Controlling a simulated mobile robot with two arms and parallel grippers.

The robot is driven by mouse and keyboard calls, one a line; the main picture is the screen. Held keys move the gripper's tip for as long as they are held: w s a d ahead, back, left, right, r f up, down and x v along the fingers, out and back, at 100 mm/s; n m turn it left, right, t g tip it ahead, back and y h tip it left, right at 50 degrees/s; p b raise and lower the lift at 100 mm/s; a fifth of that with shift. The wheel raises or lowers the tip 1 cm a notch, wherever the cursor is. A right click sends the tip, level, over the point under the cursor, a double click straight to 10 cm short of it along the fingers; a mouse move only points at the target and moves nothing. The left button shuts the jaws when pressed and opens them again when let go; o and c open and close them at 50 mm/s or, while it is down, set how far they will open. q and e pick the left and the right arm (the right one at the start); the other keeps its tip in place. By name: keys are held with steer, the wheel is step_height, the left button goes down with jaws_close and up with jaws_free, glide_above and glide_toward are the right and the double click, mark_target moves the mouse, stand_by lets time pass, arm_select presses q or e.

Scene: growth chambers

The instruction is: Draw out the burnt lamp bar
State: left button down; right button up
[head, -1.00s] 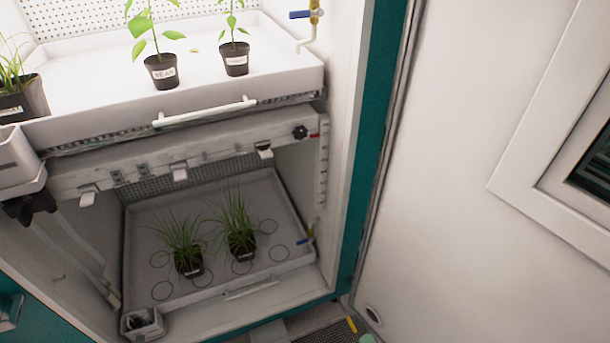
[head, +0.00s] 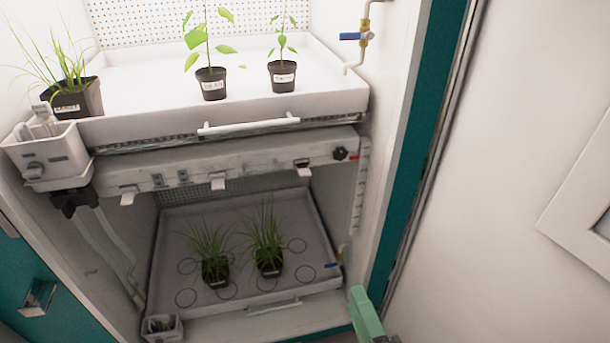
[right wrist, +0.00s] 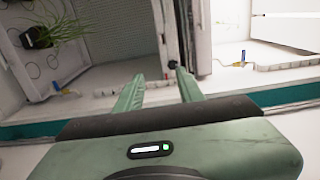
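A long pale beam (head: 230,168) runs under the upper tray, with several white clips along its front edge and a black knob (head: 340,153) at its right end. I cannot make out a burnt lamp bar as such; the beam's underside is hidden. My right gripper (head: 366,312) enters low in the head view, below and right of the beam and apart from it. In the right wrist view its two green fingers (right wrist: 160,77) are spread with nothing held between them. The dark knob (right wrist: 173,64) shows beyond the fingertips. My left gripper is not in view.
The upper tray (head: 240,127) holds several potted plants and has a white front handle (head: 248,125). A lower tray (head: 185,310) holds two grassy pots. A white box (head: 45,155) hangs at left. A blue-handled valve (head: 355,37) and the chamber's right wall (head: 395,100) bound the opening.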

steer(key=b, duration=0.3)
glide_toward(306, 177)
steer(key=b+x, duration=0.7)
steer(key=x, duration=0.3)
steer(key=shift+f+b, duration=0.1)
steer(key=shift+b, duration=0.2)
steer(key=shift+w+a+b, duration=0.2)
steer(key=shift+w+b, duration=0.1)
steer(key=shift+w, duration=0.2)
jaws_close()
stand_by(1.2)
